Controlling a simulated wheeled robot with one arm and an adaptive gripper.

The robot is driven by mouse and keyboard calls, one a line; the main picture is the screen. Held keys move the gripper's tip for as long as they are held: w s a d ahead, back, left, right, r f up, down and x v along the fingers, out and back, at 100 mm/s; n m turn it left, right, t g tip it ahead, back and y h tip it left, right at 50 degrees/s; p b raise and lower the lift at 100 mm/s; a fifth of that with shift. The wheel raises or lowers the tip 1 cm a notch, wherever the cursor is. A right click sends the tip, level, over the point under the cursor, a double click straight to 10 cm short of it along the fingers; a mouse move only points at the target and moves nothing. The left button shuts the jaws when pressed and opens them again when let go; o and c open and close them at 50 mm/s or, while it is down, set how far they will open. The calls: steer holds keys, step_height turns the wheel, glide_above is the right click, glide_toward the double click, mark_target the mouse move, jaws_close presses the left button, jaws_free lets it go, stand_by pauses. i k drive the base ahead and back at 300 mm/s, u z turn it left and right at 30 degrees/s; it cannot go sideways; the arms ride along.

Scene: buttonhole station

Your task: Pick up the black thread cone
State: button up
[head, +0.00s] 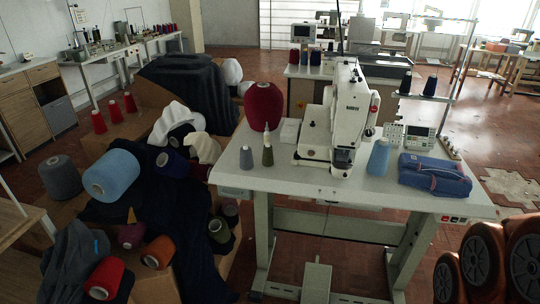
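Two very dark cones stand on the right side of the rear sewing station: one dark cone (405,83) at the left and a navy-looking dark cone (430,86) to its right. I cannot tell for sure which is truly black. A dark navy cone (171,162) also lies on its side on the cloth pile at the left. My gripper is not in view.
A white sewing table (330,190) stands in the middle, bearing a sewing machine (347,112), grey-blue and olive cones, a large dark red cone (263,106) and folded blue cloth (435,174). Cloth and cones crowd the left. Large orange wheel-like things (481,262) fill the bottom right.

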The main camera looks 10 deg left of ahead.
mark_target(405, 86)
steer(key=z, duration=1.75)
steer(key=i, duration=4.2)
steer(key=z, duration=3.65)
